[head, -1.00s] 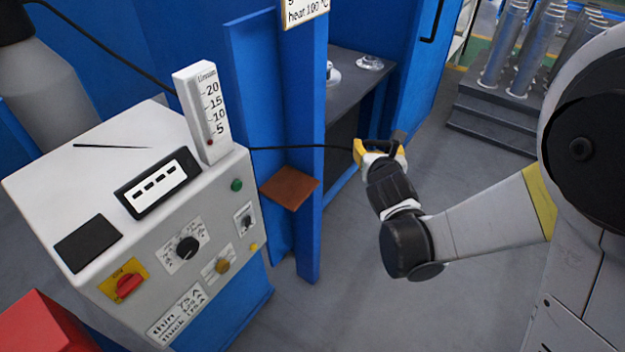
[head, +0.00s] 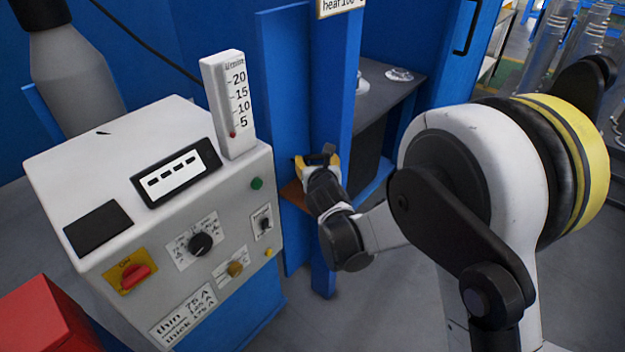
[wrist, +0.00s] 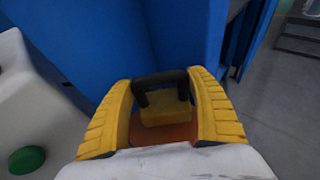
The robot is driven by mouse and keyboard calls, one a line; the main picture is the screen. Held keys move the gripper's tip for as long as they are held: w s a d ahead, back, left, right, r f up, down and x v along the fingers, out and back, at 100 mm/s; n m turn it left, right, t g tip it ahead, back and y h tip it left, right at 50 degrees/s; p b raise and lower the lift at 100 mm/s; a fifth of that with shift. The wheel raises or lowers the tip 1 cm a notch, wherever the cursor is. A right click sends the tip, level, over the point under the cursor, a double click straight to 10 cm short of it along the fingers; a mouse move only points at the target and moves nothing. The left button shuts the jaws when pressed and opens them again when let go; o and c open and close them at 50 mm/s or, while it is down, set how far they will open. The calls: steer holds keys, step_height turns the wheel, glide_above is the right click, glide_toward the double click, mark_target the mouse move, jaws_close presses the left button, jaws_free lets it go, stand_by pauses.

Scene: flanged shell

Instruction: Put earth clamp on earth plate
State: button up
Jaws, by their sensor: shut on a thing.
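The earth clamp (wrist: 166,110), a yellow block with a black handle, sits between the yellow fingers of my gripper (wrist: 170,112) in the wrist view. The fingers are shut on it. In the head view my gripper (head: 317,162) is beside the blue post and covers most of the clamp. The earth plate (head: 292,192) is a flat brown plate by the post, partly hidden behind my gripper. Brown plate (wrist: 165,133) also shows just beyond the clamp in the wrist view. I cannot tell whether clamp and plate touch.
A white control box (head: 180,215) with knobs and a flow gauge (head: 230,105) stands close on the left. The blue post (head: 335,110) rises right behind my gripper. A dark shelf (head: 385,90) is behind it. Grey floor is open in front.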

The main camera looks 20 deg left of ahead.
steer(key=shift+a+f, duration=0.35)
steer(key=shift+a, duration=0.2)
step_height(320, 180, down, 4)
steer(key=b, duration=0.2)
steer(key=shift+b, duration=0.3)
steer(key=shift+r, duration=0.1)
steer(key=o, duration=1.4)
steer(key=shift+o, duration=0.2)
